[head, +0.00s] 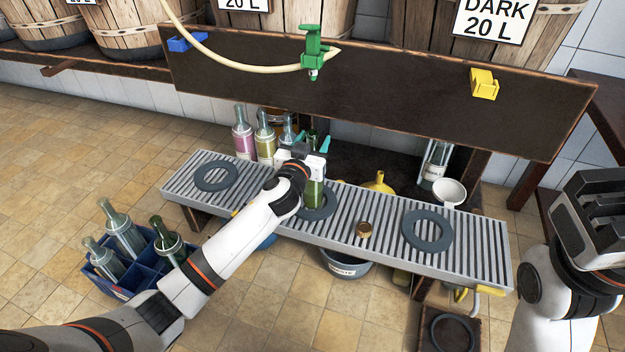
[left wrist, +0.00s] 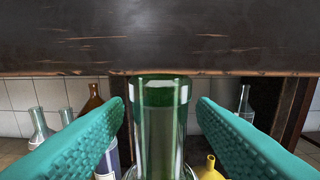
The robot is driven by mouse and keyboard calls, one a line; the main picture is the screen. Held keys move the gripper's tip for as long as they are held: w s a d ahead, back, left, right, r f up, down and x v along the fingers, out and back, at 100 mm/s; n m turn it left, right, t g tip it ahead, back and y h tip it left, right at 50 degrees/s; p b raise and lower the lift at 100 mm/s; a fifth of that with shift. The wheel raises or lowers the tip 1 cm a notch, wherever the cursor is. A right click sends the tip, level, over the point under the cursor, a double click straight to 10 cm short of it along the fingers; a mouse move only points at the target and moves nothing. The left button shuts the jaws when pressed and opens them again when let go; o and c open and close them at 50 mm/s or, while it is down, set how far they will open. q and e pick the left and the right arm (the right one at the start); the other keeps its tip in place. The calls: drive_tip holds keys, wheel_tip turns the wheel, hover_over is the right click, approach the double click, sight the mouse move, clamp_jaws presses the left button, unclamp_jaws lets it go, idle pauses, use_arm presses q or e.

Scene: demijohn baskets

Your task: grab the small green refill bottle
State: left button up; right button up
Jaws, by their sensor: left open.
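The small green refill bottle (head: 314,194) stands upright on the middle ring of the slatted rack, partly hidden by my left gripper and arm in the head view. In the left wrist view its green neck (left wrist: 160,125) is between the two teal fingers. My left gripper (head: 313,141) is open, with one finger on each side of the neck and a visible gap on both sides. The left wrist view shows the open fingers (left wrist: 160,115) too. My right gripper (head: 600,215) is at the right edge; its fingers are not clear.
The slatted rack (head: 385,232) also bears a left ring (head: 216,176), a right ring (head: 427,231) and a brass cap (head: 364,229). A dark board (head: 400,100) with a green tap (head: 313,50) stands behind. A blue crate (head: 150,270) holds bottles on the floor.

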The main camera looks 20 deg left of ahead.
use_arm(q)
clamp_jaws()
idle(1.2)
drive_tip(key=shift+r, duration=0.1)
